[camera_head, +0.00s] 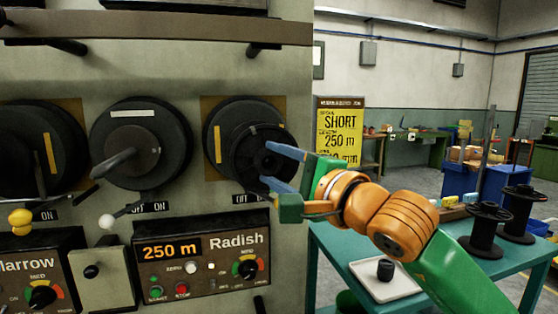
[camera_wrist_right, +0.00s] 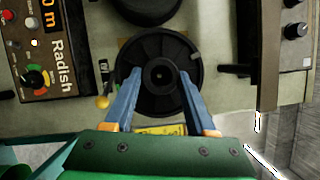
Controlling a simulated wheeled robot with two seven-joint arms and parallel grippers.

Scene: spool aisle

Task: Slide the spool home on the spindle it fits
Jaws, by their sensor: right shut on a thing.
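My right gripper (camera_head: 268,164) has its blue fingers shut on a black spool (camera_head: 262,138) at the right-hand spindle place of the wall panel. In the right wrist view the fingers of this gripper (camera_wrist_right: 160,76) lie on either side of the hub of the round black spool (camera_wrist_right: 160,43), facing the panel. A larger dark disc (camera_head: 226,117) with a yellow strip sits behind the spool. The spindle itself is hidden, so I cannot tell how far the spool is on it. My left gripper is not in view.
A middle dark disc (camera_head: 130,170) has a lever-like bar in front. Another dark disc (camera_head: 22,130) is at left. Below is the Radish box (camera_head: 200,262) reading 250 m. A yellow sign (camera_head: 339,130) says SHORT, 250 m. The teal table (camera_head: 335,250) holds black spools (camera_head: 485,228) and a white tray (camera_head: 400,285).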

